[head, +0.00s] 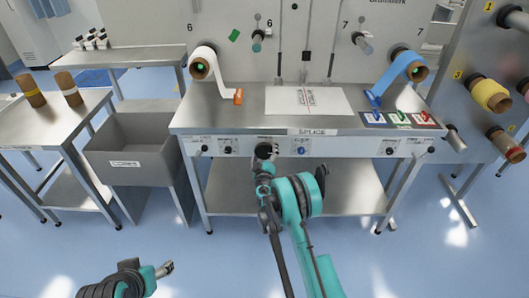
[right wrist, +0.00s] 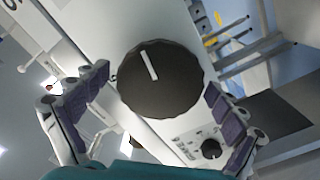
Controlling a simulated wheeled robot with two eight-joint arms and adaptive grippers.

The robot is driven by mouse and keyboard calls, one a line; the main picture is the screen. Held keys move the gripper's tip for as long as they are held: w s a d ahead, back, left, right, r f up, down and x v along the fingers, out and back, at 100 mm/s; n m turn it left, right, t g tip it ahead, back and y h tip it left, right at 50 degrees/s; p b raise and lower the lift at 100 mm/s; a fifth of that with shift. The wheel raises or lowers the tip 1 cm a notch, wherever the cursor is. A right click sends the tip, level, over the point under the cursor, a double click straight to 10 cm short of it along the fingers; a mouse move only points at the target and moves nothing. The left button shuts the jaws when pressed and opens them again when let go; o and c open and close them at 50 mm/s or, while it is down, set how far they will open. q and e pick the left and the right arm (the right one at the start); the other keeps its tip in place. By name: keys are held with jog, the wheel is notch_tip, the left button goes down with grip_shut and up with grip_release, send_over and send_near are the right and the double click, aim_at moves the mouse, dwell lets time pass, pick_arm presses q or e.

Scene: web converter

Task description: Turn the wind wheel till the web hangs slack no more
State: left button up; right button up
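The wheel, a large black knob with a white mark (right wrist: 160,80), fills the middle of the right wrist view, its mark tilted slightly left of upright. My right gripper (right wrist: 155,105) is open, its purple-padded fingers on either side of the knob; I cannot make out firm contact. In the head view my right gripper (head: 265,158) is at the bench's front panel. A white web (head: 224,88) runs from the left roll (head: 202,64) to an orange clip (head: 238,96). A blue web (head: 390,75) slopes from the right roll (head: 416,70). My left gripper (head: 166,269) is low at left, its opening unclear.
The steel splice bench (head: 200,118) carries a white sheet (head: 307,100) and small coloured cards (head: 400,119). Smaller knobs (head: 301,150) line its front panel. A grey cores bin (head: 140,163) stands left. The floor before the bench is clear.

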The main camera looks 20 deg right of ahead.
jog(key=shift+s, duration=0.1)
jog(key=v, duration=0.7)
jog(key=shift+s, duration=0.2)
jog(key=shift+a, duration=0.1)
dwell(0.3)
